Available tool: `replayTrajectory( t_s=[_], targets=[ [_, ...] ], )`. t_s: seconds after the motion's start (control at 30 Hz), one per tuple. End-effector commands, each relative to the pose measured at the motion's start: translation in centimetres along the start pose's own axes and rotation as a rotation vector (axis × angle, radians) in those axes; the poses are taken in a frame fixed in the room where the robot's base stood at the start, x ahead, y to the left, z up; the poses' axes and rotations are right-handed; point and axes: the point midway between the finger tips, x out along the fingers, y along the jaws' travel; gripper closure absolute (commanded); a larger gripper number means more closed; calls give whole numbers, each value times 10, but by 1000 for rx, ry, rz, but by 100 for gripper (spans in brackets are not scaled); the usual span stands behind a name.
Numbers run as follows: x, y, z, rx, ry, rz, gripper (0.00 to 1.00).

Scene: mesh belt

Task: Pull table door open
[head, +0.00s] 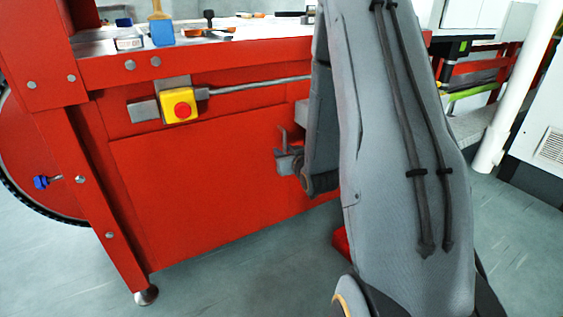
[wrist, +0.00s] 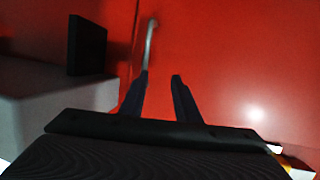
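The red table door (head: 205,185) is a flat panel on the front of the red table and looks closed. In the wrist view, the red surface (wrist: 230,60) fills most of the background. A thin, bent metal handle (wrist: 151,45) stands out from it. My gripper (wrist: 160,76) is open, with its two dark fingers apart. The lower end of the handle meets or passes behind the left fingertip; I cannot tell whether they touch. In the head view, my gripper (head: 280,158) is close to the right part of the red front, partly hidden by my arm.
A yellow box with a red button (head: 180,107) is mounted above the door, with a grey conduit (head: 260,86) running right. A grey block (wrist: 60,100) is at left in the wrist view. Floor (head: 235,280) in front is clear.

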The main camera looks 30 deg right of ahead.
Motion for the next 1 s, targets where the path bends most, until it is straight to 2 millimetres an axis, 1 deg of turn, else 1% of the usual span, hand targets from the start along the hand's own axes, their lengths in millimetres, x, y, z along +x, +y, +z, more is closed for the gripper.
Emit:
replayTrajectory(
  t_s=[0.03, 0.13, 0.3, 0.47, 0.57, 0.8, 0.9, 1.0],
  targets=[
    [11, 7, 19, 7, 44, 5, 71],
    [20, 18, 28, 15, 134, 12, 71],
    [24, 28, 35, 23, 227, 17, 71],
    [30, 30, 33, 24, 257, 18, 71],
    [41, 30, 30, 23, 258, 17, 71],
    [77, 31, 21, 24, 258, 17, 71],
    [88, 31, 18, 23, 257, 17, 71],
    [95, 31, 16, 24, 255, 17, 71]
  ],
)
